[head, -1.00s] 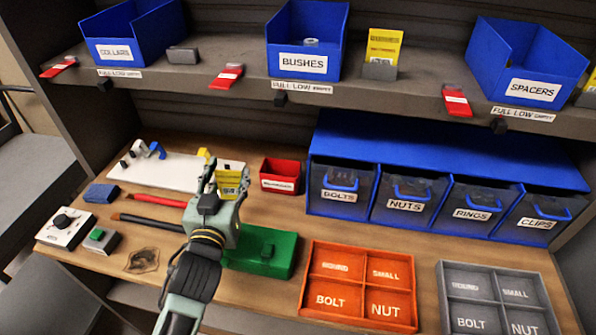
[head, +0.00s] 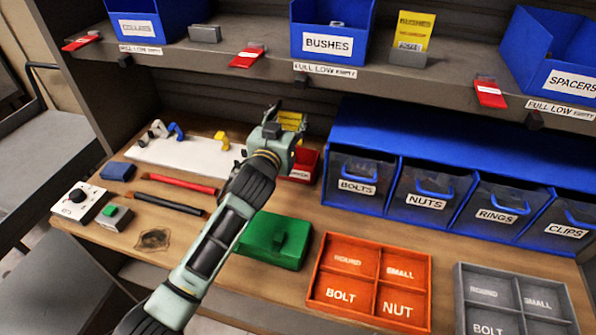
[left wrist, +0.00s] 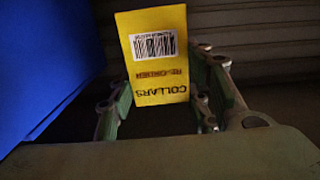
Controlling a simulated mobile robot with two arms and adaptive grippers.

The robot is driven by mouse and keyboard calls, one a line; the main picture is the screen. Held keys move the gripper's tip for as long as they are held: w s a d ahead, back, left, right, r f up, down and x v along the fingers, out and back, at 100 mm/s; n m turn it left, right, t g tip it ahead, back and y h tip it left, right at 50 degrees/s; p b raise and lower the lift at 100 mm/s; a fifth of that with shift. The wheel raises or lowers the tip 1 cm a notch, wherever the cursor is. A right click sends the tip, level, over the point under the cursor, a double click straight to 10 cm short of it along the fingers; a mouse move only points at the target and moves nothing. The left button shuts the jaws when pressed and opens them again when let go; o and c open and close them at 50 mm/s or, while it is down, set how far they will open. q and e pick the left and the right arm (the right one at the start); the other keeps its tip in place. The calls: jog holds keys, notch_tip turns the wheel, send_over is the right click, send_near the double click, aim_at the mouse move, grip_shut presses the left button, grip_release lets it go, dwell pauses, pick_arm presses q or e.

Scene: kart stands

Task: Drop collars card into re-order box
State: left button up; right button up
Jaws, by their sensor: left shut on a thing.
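My left gripper (head: 284,133) is shut on the yellow collars card (head: 291,121), in the air. In the left wrist view the card (left wrist: 152,62) stands between the fingers, its COLLARS and RE-ORDER print upside down, with a barcode. The red re-order box (head: 303,167) sits on the worktop at the back, partly hidden by my gripper and wrist. In the head view the card shows just above the box, apart from it. My right gripper is not in view.
The shelf (head: 212,71) with blue bins overhangs the back of the worktop. A blue drawer unit (head: 365,127) stands right of the red box. A green case (head: 274,241) and an orange tray (head: 318,289) are in front. A second yellow card (head: 413,30) stands on the shelf.

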pick_arm(q)
notch_tip(320, 180, down, 3)
jog(key=shift+f+b, duration=0.15)
jog(key=shift+b, duration=0.95)
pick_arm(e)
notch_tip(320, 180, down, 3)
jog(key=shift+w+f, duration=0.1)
pick_arm(q)
jog(key=o, duration=0.9)
jog(key=shift+s, duration=0.1)
jog(key=v, duration=1.1)
jog(key=shift+s+a, duration=0.2)
jog(key=shift+s, duration=0.2)
